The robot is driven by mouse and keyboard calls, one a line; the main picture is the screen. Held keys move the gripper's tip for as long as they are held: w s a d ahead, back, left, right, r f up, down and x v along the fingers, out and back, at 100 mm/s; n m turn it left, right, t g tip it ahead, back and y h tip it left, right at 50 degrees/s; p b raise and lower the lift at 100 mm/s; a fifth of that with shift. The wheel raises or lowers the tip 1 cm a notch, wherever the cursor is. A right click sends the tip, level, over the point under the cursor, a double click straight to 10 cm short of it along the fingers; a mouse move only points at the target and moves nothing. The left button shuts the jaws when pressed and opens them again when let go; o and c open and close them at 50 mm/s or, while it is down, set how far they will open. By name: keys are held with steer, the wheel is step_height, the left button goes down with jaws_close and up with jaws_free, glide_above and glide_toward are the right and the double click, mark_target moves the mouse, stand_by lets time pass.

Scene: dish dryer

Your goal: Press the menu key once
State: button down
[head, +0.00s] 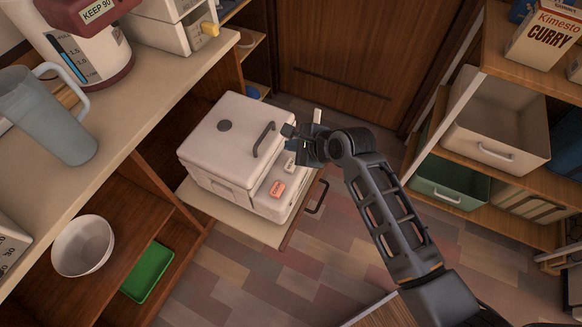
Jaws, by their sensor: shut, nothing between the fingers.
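A white boxy appliance (225,145) with a dark handle on its lid stands on a pulled-out shelf (240,228). Its lower front strip on the right carries an orange-red key (277,189) with lettering too small to read. A small pale part (290,168) lies further along that strip, near my gripper. I cannot tell which of these is the menu key. My gripper (290,131) is shut and empty, near the appliance's right side by the far end of the strip. Whether it touches the appliance is unclear. My wrist and fingers may hide part of the strip.
A counter (150,95) on the left holds a grey-blue jug (50,115) and a red-and-white container (85,45). A white bowl (83,246) and green tray (147,272) sit below. Shelves with bins (495,130) stand on the right. The tiled floor (270,285) between is clear.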

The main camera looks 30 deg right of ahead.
mark_target(288, 162)
step_height(288, 162, down, 4)
steer(key=b, duration=0.3)
steer(key=shift+r, duration=0.2)
steer(key=shift+f+b, duration=0.3)
steer(key=shift+f, duration=0.65)
steer(key=shift+f, duration=0.2)
stand_by(0.8)
steer(key=shift+f, duration=0.2)
steer(key=shift+f+b, duration=0.35)
steer(key=shift+f, duration=0.55)
stand_by(1.0)
steer(key=shift+r, duration=0.1)
steer(key=shift+r+p, duration=1.25)
steer(key=shift+p, duration=0.2)
